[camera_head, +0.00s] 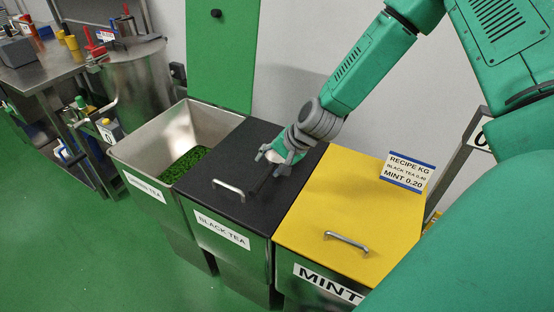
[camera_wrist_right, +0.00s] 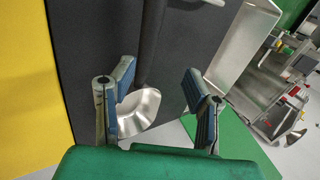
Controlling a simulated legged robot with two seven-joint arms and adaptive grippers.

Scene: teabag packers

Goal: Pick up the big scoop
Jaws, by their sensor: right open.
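The scoop has a shiny metal bowl (camera_wrist_right: 138,112) and a dark handle (camera_wrist_right: 150,40) in the right wrist view. It appears to lie over the black lid of the black tea bin (camera_head: 235,160). My right gripper (camera_wrist_right: 162,95) is open, with its two blue-padded fingers spread. The scoop shows between and beyond them, nearer the left finger; I cannot tell whether they touch. In the head view my right gripper (camera_head: 277,160) is low over the black lid and hides part of the scoop. My left gripper is not in view.
The open bin with green leaves (camera_head: 187,163) stands left of the black lid, its green lid (camera_head: 222,50) raised. The yellow mint lid (camera_head: 350,205) is to the right, with a handle and recipe card (camera_head: 408,172). A steel drum (camera_head: 138,85) and workbench stand at left.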

